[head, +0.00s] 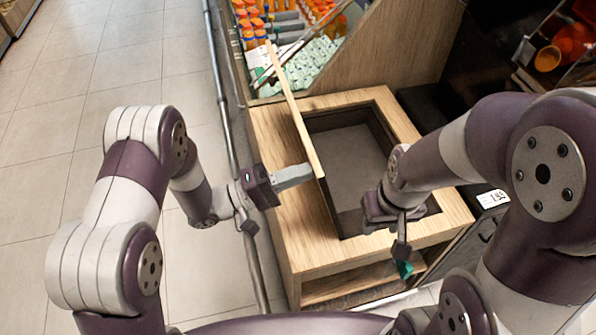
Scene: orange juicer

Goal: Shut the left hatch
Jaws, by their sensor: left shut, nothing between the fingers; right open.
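The left hatch (296,115) is a thin wooden panel, seen nearly edge-on. It stands raised along the left side of a dark square opening (350,150) in the wooden counter, so the opening is uncovered. My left gripper (306,173) is shut and empty. It points right, at the left side of the hatch near its front end; I cannot tell whether its fingertips touch the panel. My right gripper (402,258) is open over the front right part of the opening and counter edge, pointing down, with nothing in it.
A display with orange-capped bottles (262,22) and an icy bed (312,60) lies behind the counter. A metal rail (233,150) runs along the left side. The wooden counter (273,125) has an open shelf below its front. A price tag (492,198) is at right.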

